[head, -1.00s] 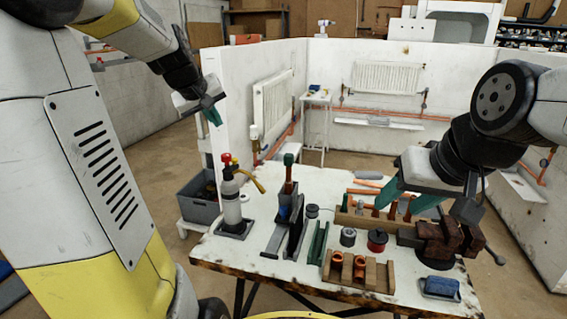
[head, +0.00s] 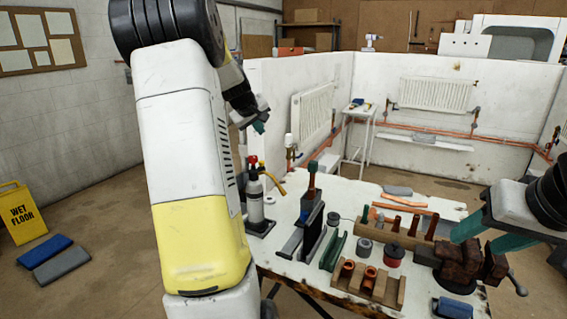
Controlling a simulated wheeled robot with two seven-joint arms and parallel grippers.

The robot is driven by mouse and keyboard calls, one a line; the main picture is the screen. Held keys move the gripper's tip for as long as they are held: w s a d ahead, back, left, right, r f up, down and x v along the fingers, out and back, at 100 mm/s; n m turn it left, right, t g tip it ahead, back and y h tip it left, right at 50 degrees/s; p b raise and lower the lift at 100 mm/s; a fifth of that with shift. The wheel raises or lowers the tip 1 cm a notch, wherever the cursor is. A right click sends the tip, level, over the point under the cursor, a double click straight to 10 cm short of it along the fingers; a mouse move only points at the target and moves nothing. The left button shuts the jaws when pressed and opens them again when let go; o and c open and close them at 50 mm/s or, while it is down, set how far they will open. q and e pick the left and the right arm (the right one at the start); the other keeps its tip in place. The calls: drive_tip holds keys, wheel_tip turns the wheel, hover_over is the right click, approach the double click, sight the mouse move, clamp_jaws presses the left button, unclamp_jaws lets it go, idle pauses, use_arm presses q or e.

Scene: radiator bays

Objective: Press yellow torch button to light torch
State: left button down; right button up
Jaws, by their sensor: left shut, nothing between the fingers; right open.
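The torch (head: 255,202) stands upright at the left end of the white workbench (head: 340,190), on a dark base. It has a pale grey cylinder, a red top and a yellowish nozzle pointing right. The yellow button is too small to make out clearly beside the red top. No flame shows. My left gripper (head: 260,126) is shut and empty, with its teal fingertips above the torch in the picture and apart from it. My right gripper (head: 488,236) is open and empty, its teal fingers near the brown vise (head: 468,264) at the bench's right.
A dark upright holder (head: 312,225) with a green-topped tool stands right of the torch. Wooden racks (head: 368,284) with copper fittings, a red tin (head: 394,254) and a blue sponge (head: 453,308) crowd the bench. A wet floor sign (head: 18,212) stands far left.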

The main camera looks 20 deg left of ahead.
use_arm(q)
hover_over(261, 168)
drive_tip(key=shift+a+f, duration=0.1)
drive_tip(key=shift+f, duration=4.05)
drive_tip(key=shift+f, duration=0.4)
drive_tip(key=shift+f, duration=0.5)
drive_tip(key=shift+r, duration=1)
drive_tip(key=shift+r, duration=2.45)
